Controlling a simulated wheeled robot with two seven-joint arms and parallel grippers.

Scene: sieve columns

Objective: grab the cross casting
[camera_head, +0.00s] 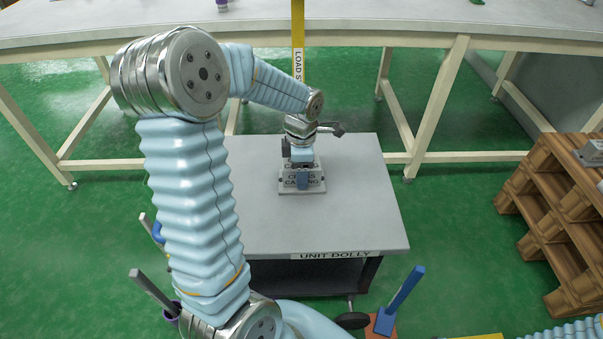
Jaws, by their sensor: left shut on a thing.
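A small grey block lettered "CASTING" (315,185), the cross casting as far as its partly covered lettering shows, sits on the grey top of the unit dolly (350,215). My left arm reaches over the dolly from the left, and its gripper (303,173) points down onto the block from above. It is shut on the casting. The gripper's wrist and fingers hide the upper middle of the block and part of its lettering. I cannot see a gap between block and dolly top. My right gripper is out of view.
A wooden pallet stack (545,185) with a grey part (592,152) on it stands at the right. A long bench (400,25) runs across the back. A blue upright handle (405,290) stands at the dolly's front right. The dolly top is clear around the block.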

